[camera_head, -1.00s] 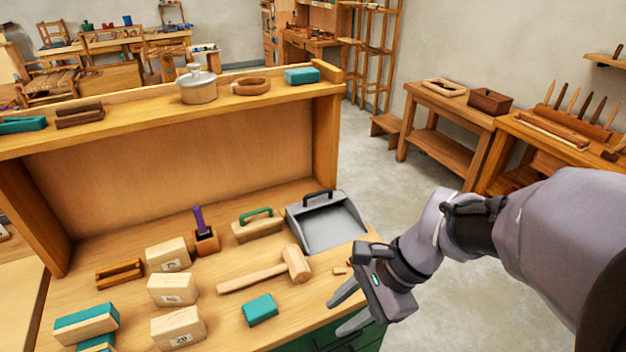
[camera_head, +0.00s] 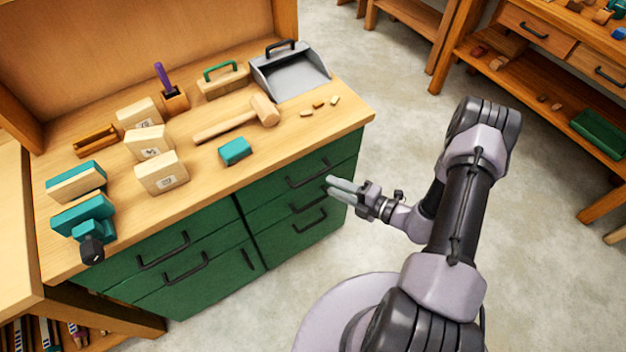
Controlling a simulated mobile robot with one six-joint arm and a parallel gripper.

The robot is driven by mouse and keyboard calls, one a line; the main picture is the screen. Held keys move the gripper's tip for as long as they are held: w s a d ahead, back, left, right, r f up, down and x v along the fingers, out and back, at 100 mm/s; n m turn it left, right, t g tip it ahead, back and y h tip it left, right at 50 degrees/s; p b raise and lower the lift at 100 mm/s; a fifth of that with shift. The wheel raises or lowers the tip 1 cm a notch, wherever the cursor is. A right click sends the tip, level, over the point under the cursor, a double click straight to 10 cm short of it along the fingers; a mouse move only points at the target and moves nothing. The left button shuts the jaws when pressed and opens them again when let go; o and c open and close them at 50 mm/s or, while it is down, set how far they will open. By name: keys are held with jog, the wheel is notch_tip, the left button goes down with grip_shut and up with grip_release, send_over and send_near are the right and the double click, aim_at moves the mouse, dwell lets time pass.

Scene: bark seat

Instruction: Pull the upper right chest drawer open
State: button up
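The green chest (camera_head: 225,245) stands under the wooden bench top, with its drawer fronts facing me. The upper right drawer (camera_head: 280,188) is the top one in the right-hand column and looks closed, flush with the fronts below. Its dark bar handle (camera_head: 308,176) is near the right end of the front. My gripper (camera_head: 329,186) is in front of the chest's right side, fingers pointing left toward the fronts. It overlaps the area just right of and below that handle. The two fingers look slightly apart, with nothing between them. I cannot tell whether they touch the chest.
The bench top (camera_head: 350,112) carries a dustpan (camera_head: 290,72), a mallet (camera_head: 240,118), a teal block (camera_head: 235,151) and wooden blocks. A clamp-like teal tool (camera_head: 88,222) overhangs the front left edge. The floor (camera_head: 400,80) right of the chest is clear. Shelving (camera_head: 530,80) stands farther right.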

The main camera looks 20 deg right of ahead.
aim_at(313, 176)
jog(key=b+x, duration=0.2)
jog(key=x, duration=0.6)
jog(key=shift+w+a, duration=0.1)
jog(key=shift+c, duration=0.4)
grip_shut()
dwell(0.7)
